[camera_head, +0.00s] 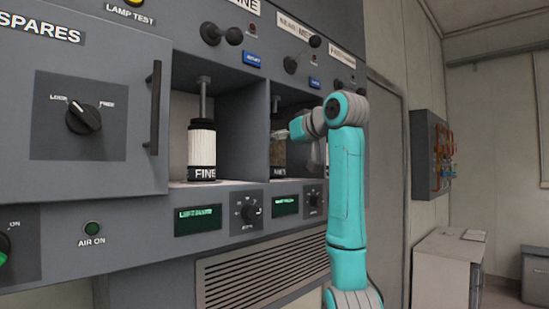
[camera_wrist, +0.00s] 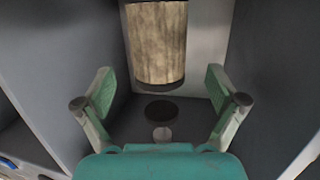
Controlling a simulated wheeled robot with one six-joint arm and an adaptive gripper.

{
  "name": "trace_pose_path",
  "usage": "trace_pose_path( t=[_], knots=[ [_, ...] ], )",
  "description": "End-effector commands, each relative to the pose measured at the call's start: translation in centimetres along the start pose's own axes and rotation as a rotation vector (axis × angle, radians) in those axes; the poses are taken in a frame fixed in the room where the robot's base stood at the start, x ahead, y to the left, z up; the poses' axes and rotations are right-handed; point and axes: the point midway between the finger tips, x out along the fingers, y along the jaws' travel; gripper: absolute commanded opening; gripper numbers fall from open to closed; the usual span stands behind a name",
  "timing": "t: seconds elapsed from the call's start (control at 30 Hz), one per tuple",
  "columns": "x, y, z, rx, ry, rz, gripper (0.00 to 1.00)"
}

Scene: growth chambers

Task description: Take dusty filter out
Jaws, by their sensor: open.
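The dusty filter (camera_wrist: 158,45) is a brown-stained cylinder with dark end bands, inside a grey bay. In the head view the dusty filter (camera_head: 278,152) shows only partly, in the second bay, with my arm covering its right side. My gripper (camera_wrist: 160,88) is open, its two green fingers spread to either side of the filter's lower end, with gaps between them and it. In the head view my gripper (camera_head: 297,130) is at the mouth of that bay, mostly hidden. A dark disc (camera_wrist: 161,110) shows below the filter.
A clean white filter (camera_head: 202,150) labelled FINE stands in the left bay. Levers (camera_head: 222,35) sit above the bays and dials (camera_head: 247,212) below. A closed SPARES door (camera_head: 95,130) with a LOCK/FREE knob is at left. The bay's side walls (camera_wrist: 60,70) flank my fingers closely.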

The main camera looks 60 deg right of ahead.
Motion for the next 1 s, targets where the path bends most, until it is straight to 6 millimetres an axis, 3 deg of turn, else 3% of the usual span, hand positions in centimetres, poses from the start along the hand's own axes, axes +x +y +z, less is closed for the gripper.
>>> trace_pose_path(
  t=[0.3, 0.63, 0.93, 1.0],
  knots=[
    [4.1, 0.1, -0.1, 0.001, -0.002, -0.001, 0.95],
    [4.8, 0.2, -0.2, -0.001, 0.001, 0.000, 0.95],
    [4.8, 0.2, -0.2, 0.000, 0.000, 0.000, 0.23],
    [4.7, 0.1, -0.2, -0.001, 0.001, 0.000, 0.23]
  ],
)
